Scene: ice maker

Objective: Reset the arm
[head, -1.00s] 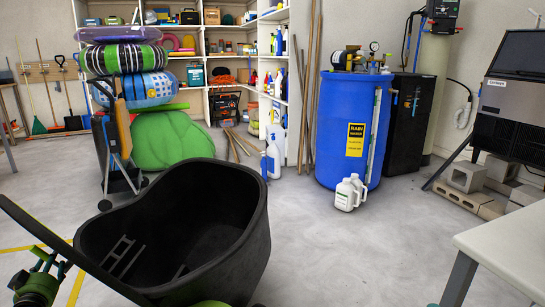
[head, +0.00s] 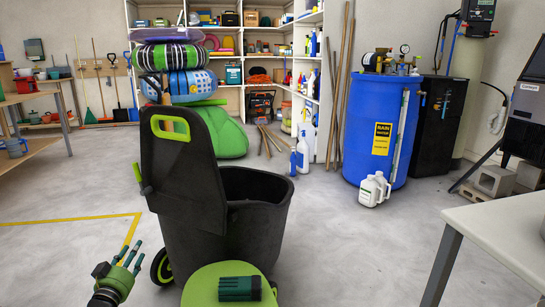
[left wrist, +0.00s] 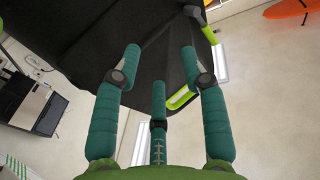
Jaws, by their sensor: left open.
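My left gripper (head: 128,262) is at the lower left of the head view, with its fingers spread and nothing between them. In the left wrist view, its dark green fingers (left wrist: 160,58) are apart and point toward the black cart (left wrist: 85,45), which lies beyond them. In the head view, the black wheeled cart (head: 180,185) stands upright just right of the gripper, with a visible gap between. It has a bright green handle (head: 170,128) on its tall back panel and a wheel at lower left. My right gripper does not show.
A white table (head: 505,225) is at the right. A blue barrel (head: 365,130) and white jugs (head: 372,190) stand behind it. The ice maker (head: 528,105) is at the right edge. Stacked floats (head: 172,85) are behind the cart.

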